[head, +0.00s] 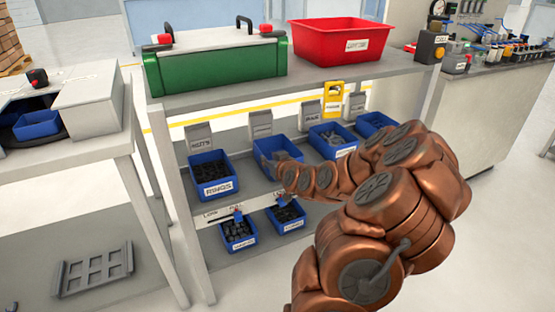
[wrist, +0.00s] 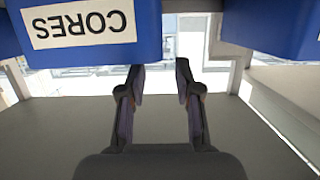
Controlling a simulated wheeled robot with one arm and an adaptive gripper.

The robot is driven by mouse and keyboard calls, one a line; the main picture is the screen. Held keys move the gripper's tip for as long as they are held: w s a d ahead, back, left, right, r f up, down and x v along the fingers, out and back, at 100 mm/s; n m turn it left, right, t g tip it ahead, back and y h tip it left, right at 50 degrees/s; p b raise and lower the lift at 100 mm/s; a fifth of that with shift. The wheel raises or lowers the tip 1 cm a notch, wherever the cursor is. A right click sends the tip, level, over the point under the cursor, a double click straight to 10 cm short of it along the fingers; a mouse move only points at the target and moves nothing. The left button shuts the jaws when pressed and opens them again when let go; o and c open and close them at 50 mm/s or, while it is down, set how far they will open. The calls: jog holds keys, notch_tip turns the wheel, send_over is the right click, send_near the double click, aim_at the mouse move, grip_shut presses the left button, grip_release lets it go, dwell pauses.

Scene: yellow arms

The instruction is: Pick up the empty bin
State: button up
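A blue bin (head: 271,146) stands second from the left in the middle-shelf row. Its visible inside looks bare, and its front is partly hidden by my arm. My gripper (head: 284,170) is right at its front in the head view, where the fingers are hard to make out. In the wrist view my gripper (wrist: 160,78) has its two fingers apart with nothing between them. A blue bin with an upside-down CORES label (wrist: 82,24) is close at the upper left there. Another blue bin (wrist: 275,25) is at the upper right. I cannot tell whether the fingers touch either.
The RINGS bin (head: 212,178) with dark parts is to the left. A filled bin (head: 330,136) and another blue bin (head: 370,122) are to the right. Two filled bins (head: 238,236) sit below. A red bin (head: 342,40) and a green case (head: 215,66) stand on top.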

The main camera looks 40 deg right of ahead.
jog(key=shift+f+b+x, duration=0.15)
jog(key=shift+b+x, duration=0.05)
jog(key=shift+x, duration=0.85)
jog(key=shift+f+b+x, duration=0.15)
jog(key=shift+x, duration=1.8)
jog(key=shift+a, duration=0.1)
grip_shut()
